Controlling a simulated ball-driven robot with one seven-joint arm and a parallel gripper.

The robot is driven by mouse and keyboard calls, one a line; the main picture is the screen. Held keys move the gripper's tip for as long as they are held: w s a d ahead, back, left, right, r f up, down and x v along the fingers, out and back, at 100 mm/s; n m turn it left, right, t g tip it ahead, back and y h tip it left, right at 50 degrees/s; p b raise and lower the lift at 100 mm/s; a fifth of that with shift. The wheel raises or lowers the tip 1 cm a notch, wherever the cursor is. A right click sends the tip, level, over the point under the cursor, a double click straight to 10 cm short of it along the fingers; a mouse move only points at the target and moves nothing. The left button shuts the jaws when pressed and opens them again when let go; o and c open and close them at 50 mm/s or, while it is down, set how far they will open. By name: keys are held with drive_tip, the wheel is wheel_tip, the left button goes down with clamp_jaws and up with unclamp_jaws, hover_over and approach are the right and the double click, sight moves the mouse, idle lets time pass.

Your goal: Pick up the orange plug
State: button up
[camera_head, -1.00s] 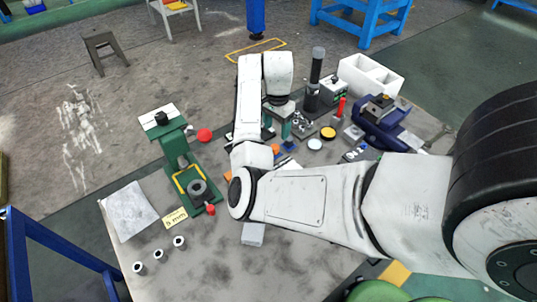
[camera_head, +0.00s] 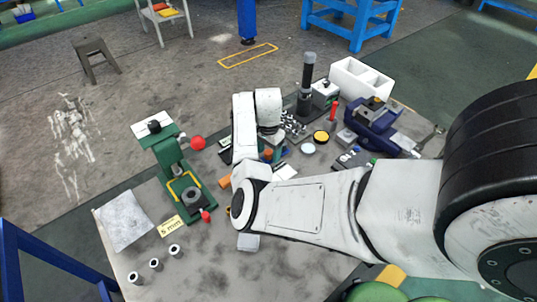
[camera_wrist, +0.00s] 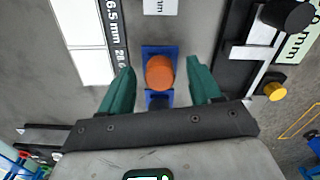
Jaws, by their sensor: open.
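The orange plug (camera_wrist: 160,72) shows in the wrist view as a round orange piece on a blue block (camera_wrist: 151,50). It lies between the fingertips of my gripper (camera_wrist: 160,78), with a gap on each side. My gripper has two teal fingers and is open, with nothing held. In the head view my gripper (camera_head: 271,148) is over the crowded part of the table, and an orange piece (camera_head: 267,154) shows at its fingers. The height of the fingertips above the block is hard to tell.
A black and grey caliper-like tool (camera_wrist: 256,58) lies right of the fingers in the wrist view. In the head view a green press (camera_head: 172,160) stands left, a blue vise (camera_head: 378,122) right, and a black post (camera_head: 307,80) behind. The front of the table is mostly clear.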

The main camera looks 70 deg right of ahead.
drive_tip(key=shift+c, duration=0.3)
drive_tip(key=c, duration=1.1)
drive_tip(key=shift+r, duration=0.1)
drive_tip(key=shift+r, duration=0.55)
drive_tip(key=s+a+r+p, duration=0.2)
drive_tip(key=s+a+r, duration=0.2)
drive_tip(key=s+r, duration=0.7)
drive_tip(key=shift+s+r, duration=0.35)
drive_tip(key=shift+s, duration=0.85)
